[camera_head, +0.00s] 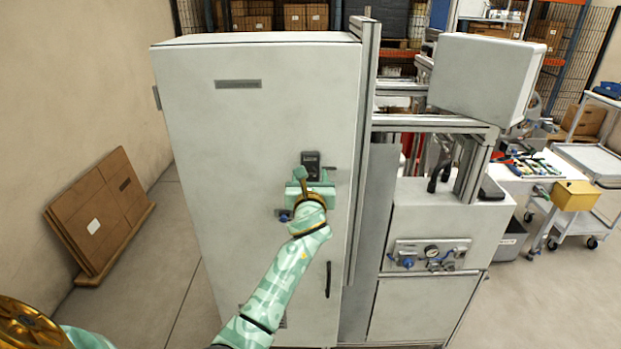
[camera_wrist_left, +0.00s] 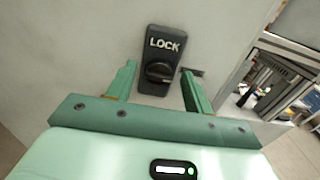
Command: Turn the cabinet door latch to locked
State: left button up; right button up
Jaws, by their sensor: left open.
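The grey cabinet door (camera_head: 235,140) faces me, tall and shut. Its latch (camera_head: 310,160) is a dark plate near the door's right side. In the left wrist view the latch plate (camera_wrist_left: 157,48) reads LOCK in white, with a round black knob (camera_wrist_left: 160,72) below. The knob's grip bar lies roughly crosswise. My green left gripper (camera_head: 313,179) is in front of the latch's lower part. Its fingers (camera_wrist_left: 158,72) are open, one on each side of the knob, with gaps showing. Whether the fingertips reach the door is unclear. My right gripper is out of view.
A black door handle (camera_head: 328,279) sits below the latch. A metal frame post (camera_head: 362,150) stands along the cabinet's right edge, with a machine panel of gauges (camera_head: 431,253) beyond. Flattened cardboard (camera_head: 100,213) leans at the left wall. Floor between is clear.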

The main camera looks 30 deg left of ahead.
pick_arm(q)
jog(key=c, duration=0.9)
jog(key=shift+c, duration=0.2)
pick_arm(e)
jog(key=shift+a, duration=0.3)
